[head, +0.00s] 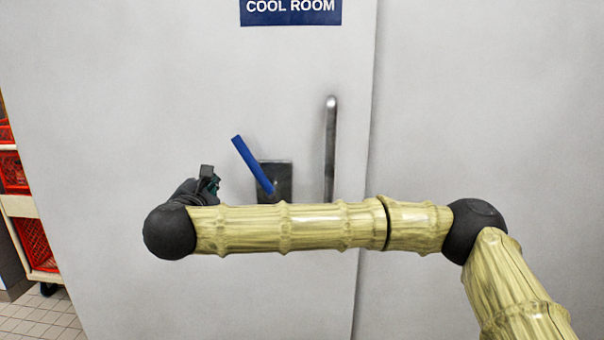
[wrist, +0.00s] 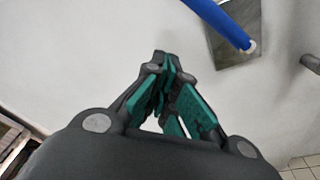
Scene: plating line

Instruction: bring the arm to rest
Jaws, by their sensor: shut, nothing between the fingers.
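My gripper (head: 208,178) is raised in front of the grey cool room door (head: 130,90) in the head view, just left of the blue lever (head: 252,164). The lever is tilted, with its upper end toward the left, on a dark metal plate (head: 283,172). My arm stretches across the lower part of the head view and hides the lower end of the plate and of the upright handle (head: 330,150). In the wrist view my gripper (wrist: 162,62) is shut and empty, apart from the blue lever (wrist: 218,20) at the upper right.
A blue "COOL ROOM" sign (head: 290,8) is at the top of the door. A cart (head: 22,207) with red crates (head: 34,242) stands at the left edge. Tiled floor (head: 40,318) shows at the lower left. A panel seam runs right of the handle.

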